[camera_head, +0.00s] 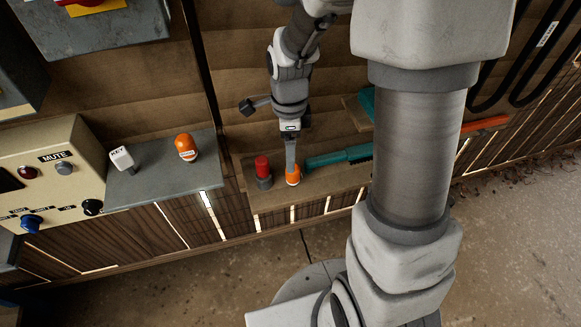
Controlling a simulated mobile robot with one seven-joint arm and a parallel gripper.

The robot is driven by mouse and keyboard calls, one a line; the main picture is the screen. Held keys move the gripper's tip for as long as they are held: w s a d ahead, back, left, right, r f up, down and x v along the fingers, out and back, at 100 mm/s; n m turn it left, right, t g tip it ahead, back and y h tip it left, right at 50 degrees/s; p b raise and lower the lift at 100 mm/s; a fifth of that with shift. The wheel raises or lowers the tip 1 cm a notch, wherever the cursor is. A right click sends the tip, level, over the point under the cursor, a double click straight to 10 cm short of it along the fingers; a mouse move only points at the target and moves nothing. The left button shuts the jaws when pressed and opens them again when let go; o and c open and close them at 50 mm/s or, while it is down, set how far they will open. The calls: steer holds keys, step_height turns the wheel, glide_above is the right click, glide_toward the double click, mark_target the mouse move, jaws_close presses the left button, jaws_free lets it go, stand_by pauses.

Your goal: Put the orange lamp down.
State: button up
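An orange lamp (294,178) is at the low wooden ledge, right of a red lamp (262,167) on a dark base. My gripper (291,160) points down over this orange lamp. One grey finger overlaps the lamp's near face, and the other finger is hidden. I see the fingers edge-on, so their gap does not show. I cannot tell whether the lamp's underside touches the ledge. A second orange piece with a white mark (187,147) stands on the grey shelf to the left.
A white KEY piece (122,159) sits on the grey shelf (165,185), beside a beige MUTE control box (50,180). A teal-handled tool (340,157) lies close right of the orange lamp. My arm blocks the right middle.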

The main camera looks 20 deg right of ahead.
mark_target(293, 176)
steer(key=f, duration=0.2)
steer(key=f+b, duration=0.1)
steer(key=f, duration=0.2)
steer(key=f+b, duration=0.1)
steer(key=f, duration=0.1)
steer(key=shift+s+d+f, duration=0.2)
steer(key=shift+d, duration=0.15)
steer(key=shift+c, duration=0.3)
jaws_close()
steer(key=shift+r, duration=0.1)
